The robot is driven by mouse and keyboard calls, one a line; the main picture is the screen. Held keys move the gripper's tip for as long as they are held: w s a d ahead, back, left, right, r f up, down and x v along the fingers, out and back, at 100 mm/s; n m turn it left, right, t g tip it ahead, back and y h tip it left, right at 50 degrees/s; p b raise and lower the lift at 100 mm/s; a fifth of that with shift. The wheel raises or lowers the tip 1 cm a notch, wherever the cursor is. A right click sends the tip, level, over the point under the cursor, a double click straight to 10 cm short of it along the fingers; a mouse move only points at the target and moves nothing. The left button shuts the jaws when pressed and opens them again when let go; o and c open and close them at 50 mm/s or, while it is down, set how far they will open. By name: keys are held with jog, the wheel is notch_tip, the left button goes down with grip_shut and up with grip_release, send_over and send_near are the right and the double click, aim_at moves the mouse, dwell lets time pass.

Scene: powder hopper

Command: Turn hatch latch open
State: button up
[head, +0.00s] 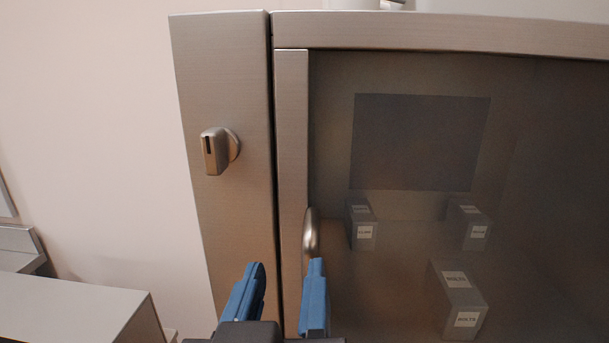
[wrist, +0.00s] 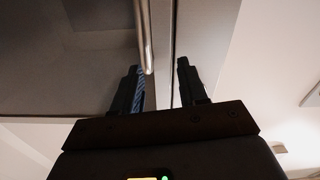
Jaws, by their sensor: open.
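A metal latch knob (head: 214,151) with a dark slot mark sits on the left steel panel (head: 230,80) of the cabinet in the head view. Its grip stands upright. The hatch, a tinted glass door (head: 420,75) with a steel frame, is to its right and looks closed. A rounded metal handle (head: 311,230) is on the door's left frame. My gripper (head: 287,265) is open, with blue fingers, below and right of the knob. Its right finger overlaps the handle's lower end in the picture. The wrist view shows the fingers (wrist: 160,70) apart near the handle bar (wrist: 143,35); I cannot tell about contact.
Behind the glass are several dark labelled boxes (head: 362,225) and a dark rectangular panel (head: 420,140). A light grey cabinet or counter (head: 75,310) stands at the lower left. The space before the left panel around the knob is clear.

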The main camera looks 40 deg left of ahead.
jog(key=m, duration=0.2)
send_near(207, 135)
jog(key=x, duration=0.2)
jog(key=shift+p+x, duration=0.85)
jog(key=shift+x, duration=2.9)
jog(key=shift+c, duration=0.4)
jog(key=c, duration=0.6)
